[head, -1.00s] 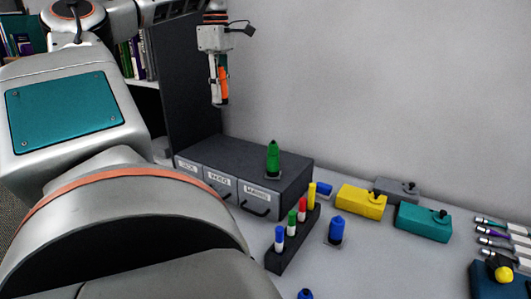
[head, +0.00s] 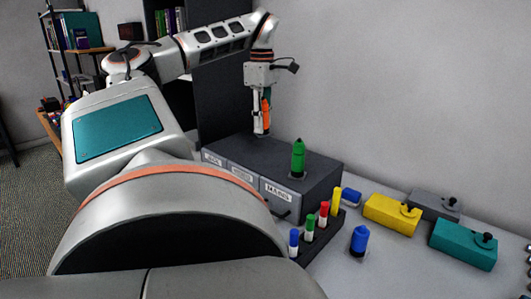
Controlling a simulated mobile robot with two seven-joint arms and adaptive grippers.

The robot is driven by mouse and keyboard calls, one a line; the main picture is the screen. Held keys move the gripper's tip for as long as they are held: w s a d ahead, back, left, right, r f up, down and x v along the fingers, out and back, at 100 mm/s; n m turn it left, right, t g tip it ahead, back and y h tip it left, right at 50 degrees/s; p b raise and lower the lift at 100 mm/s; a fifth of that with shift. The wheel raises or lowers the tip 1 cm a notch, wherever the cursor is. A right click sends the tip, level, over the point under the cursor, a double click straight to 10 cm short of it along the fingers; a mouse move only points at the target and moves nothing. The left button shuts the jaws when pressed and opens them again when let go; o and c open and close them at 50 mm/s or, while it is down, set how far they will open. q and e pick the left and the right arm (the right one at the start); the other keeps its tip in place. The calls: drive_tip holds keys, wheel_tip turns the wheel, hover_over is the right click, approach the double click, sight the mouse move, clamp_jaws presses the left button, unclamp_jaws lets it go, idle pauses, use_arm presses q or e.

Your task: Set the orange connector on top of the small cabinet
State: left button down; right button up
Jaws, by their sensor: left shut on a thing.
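The orange connector (head: 267,111) is upright between the fingers of my left gripper (head: 262,128), which is shut on it. The fingers hide part of it. The left gripper points straight down over the back part of the dark small cabinet (head: 228,146), its fingertips close to the top surface. I cannot tell whether the connector touches the top. My right gripper is not in view.
A green connector (head: 298,157) stands on the cabinet top, to the right and nearer. In front are a rack of coloured markers (head: 318,238), a blue connector (head: 359,240), and yellow (head: 391,214), grey (head: 435,205) and teal (head: 464,245) boxes.

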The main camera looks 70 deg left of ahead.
sight(263, 135)
use_arm(q)
wheel_tip(263, 135, down, 4)
drive_tip(key=shift+f+b, duration=0.25)
drive_tip(key=shift+b, duration=0.3)
drive_tip(key=shift+f, duration=0.25)
wheel_tip(263, 135, down, 2)
drive_tip(key=shift+f+b, duration=0.25)
drive_tip(key=shift+b, duration=0.2)
drive_tip(key=shift+f, duration=0.7)
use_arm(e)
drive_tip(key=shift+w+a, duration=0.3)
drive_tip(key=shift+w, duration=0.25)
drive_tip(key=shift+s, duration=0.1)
